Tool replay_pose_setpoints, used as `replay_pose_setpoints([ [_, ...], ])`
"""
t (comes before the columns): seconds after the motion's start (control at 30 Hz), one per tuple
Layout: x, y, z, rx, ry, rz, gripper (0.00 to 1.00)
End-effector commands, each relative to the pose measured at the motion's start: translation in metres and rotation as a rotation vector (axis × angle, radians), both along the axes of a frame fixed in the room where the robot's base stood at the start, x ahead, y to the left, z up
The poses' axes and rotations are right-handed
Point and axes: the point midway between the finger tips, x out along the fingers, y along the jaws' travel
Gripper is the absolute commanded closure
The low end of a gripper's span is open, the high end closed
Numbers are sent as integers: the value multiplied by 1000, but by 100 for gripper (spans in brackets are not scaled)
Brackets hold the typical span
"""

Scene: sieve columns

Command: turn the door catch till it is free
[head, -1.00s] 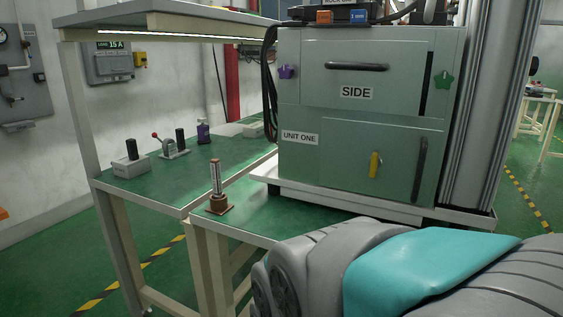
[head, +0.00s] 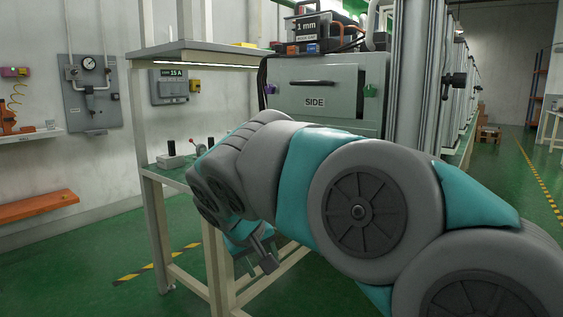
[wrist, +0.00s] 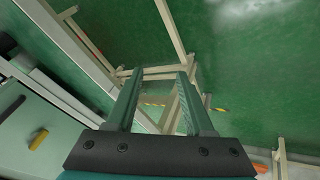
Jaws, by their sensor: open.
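The door catch (wrist: 38,139), a small yellow handle, shows on the pale cabinet door at the lower left of the wrist view. It looks slanted there, and I cannot tell how far it is turned. In the head view my arm hides it and the lower door. My gripper (wrist: 158,75) is open and empty, its two fingers over open space above the floor and bench frame. The catch lies to the left of the fingers, apart from them. In the head view my gripper (head: 258,254) hangs low in front of the bench legs.
The cabinet's upper drawer (head: 345,100), marked SIDE, stands behind my arm. A bench (head: 166,172) with small fixtures is to its left. Pale bench legs (head: 218,262) stand close to my gripper. Open green floor (head: 60,255) lies at the left.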

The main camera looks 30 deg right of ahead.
Motion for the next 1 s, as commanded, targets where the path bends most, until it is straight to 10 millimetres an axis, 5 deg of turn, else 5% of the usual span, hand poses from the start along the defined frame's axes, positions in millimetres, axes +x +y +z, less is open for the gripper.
replay_pose_setpoints([
  [0.1,67,-31,40,-46,-188,-106,48],
  [0.33,145,-121,117,-121,-537,-413,48],
  [0.6,155,-206,161,-220,-793,-720,48],
  [1.0,158,-249,164,-251,-850,-797,48],
])
